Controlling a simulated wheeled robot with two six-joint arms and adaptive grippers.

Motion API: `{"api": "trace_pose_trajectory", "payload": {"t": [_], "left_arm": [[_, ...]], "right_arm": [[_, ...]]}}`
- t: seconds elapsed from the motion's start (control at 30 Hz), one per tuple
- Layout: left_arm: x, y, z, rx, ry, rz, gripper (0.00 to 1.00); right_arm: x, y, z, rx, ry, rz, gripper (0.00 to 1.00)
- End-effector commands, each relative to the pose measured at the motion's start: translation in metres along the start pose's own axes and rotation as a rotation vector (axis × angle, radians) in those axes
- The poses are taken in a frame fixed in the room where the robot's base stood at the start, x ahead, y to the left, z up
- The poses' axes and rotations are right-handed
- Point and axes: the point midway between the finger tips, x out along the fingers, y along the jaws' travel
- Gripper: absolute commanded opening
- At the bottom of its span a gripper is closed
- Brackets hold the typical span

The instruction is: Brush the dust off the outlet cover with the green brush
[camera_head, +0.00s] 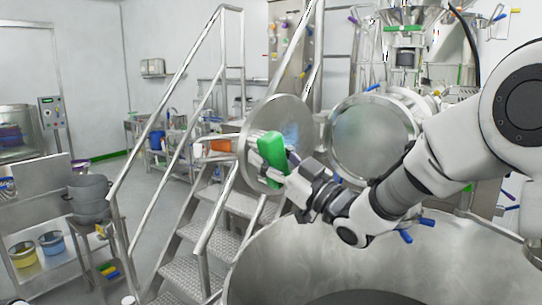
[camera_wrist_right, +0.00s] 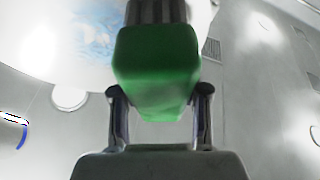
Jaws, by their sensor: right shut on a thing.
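The green brush (camera_head: 270,148) is held by my right gripper (camera_head: 284,172) in front of the round steel outlet cover (camera_head: 262,118). In the right wrist view the green block of the brush (camera_wrist_right: 157,62) sits between the two fingers of the right gripper (camera_wrist_right: 158,108), with dark bristles at the top of the picture. The outlet cover (camera_wrist_right: 40,40) fills the upper left there, with a bluish-white patch on it. I cannot tell whether the bristles touch the cover. My left gripper is not in view.
A large round steel vessel (camera_head: 300,262) lies open below my right arm. Metal stairs with railings (camera_head: 205,240) stand left of it. A round steel port (camera_head: 372,138) is right of the cover. Grey buckets (camera_head: 90,195) stand on a cart at the left.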

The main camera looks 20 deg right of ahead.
Motion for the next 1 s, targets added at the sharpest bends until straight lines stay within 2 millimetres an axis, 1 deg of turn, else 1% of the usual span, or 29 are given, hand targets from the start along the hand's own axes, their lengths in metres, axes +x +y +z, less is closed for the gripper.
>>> {"api": "trace_pose_trajectory", "payload": {"t": [0.73,1.0], "left_arm": [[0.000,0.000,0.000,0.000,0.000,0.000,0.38],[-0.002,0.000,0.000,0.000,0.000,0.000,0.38]], "right_arm": [[0.012,0.002,0.005,0.000,0.001,0.000,0.17],[0.008,0.027,0.011,0.001,0.002,0.002,0.17]]}}
